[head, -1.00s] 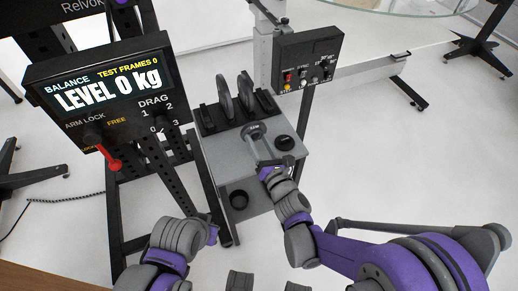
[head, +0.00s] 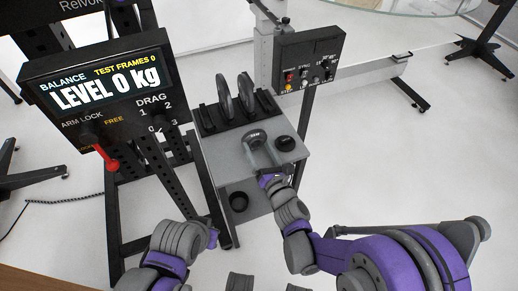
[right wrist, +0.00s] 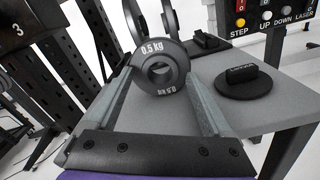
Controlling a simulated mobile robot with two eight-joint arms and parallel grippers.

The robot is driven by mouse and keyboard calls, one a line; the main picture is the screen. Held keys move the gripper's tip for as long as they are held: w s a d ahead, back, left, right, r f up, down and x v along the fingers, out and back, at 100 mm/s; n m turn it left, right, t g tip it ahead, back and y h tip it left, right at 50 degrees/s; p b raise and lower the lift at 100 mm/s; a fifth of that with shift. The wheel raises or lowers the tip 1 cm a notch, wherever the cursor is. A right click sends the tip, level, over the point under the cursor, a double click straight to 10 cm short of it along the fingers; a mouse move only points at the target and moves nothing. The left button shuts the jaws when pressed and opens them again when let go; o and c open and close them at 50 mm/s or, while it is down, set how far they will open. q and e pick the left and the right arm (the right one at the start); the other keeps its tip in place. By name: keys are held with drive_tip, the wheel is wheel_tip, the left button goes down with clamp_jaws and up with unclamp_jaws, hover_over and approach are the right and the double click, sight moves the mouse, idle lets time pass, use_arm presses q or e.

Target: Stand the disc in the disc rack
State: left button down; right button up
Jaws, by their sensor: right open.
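The grey disc (head: 254,138), marked 0.5 kg, is on or just above the grey cart top. In the right wrist view the disc (right wrist: 150,38) faces the camera, tilted, with a hole in its middle. My right gripper (head: 259,150) is open, its two fingers on either side of the disc; I cannot tell whether they touch it. The black disc rack (head: 208,118) is at the back of the cart top, with larger dark discs (head: 226,97) standing upright in it. My left gripper's wrist (head: 211,237) shows at lower left; its fingers are hidden.
A black round piece with a raised grip (head: 285,143) lies on the cart top (head: 228,150) at right. A control box (head: 308,62) stands behind. The balance panel (head: 100,95) with its red lever stands at left.

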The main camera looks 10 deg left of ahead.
drive_tip(key=shift+s+d+r, duration=0.1)
drive_tip(key=shift+r, duration=0.1)
drive_tip(key=v, duration=1.1)
drive_tip(key=shift+s+d, duration=0.25)
drive_tip(key=shift+s, duration=0.05)
